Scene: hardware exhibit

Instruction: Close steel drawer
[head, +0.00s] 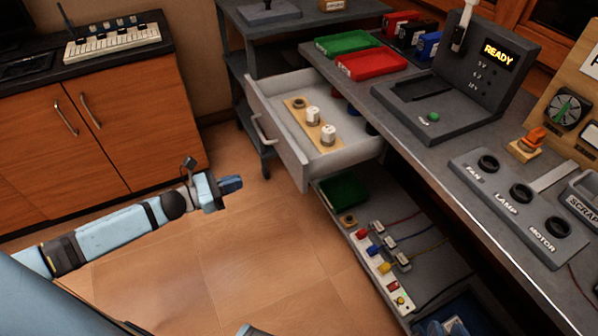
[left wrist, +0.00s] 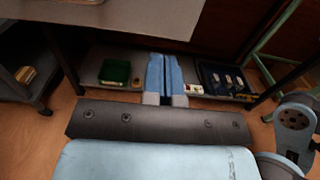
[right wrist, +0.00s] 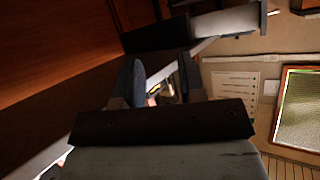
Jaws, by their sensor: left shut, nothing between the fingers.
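The steel drawer (head: 283,143) is pulled out from under the grey workbench, its front facing left with a bar handle (head: 262,131). Inside lies a wooden strip (head: 297,110) with several knobs or cylinders. My left gripper (head: 231,184) is shut and empty, low and to the left of the drawer front, apart from it. In the left wrist view its fingers (left wrist: 165,72) are together, pointing toward the lower shelf, with a pale grey panel above. My right gripper (right wrist: 160,78) is open in the right wrist view; I see nothing held between its fingers.
The workbench (head: 400,125) carries red (head: 371,63) and green (head: 346,43) trays and a READY console (head: 480,65). The lower shelf (head: 421,252) holds a green tray (head: 343,191) and a power strip (head: 378,262). A wooden cabinet (head: 110,120) stands at left.

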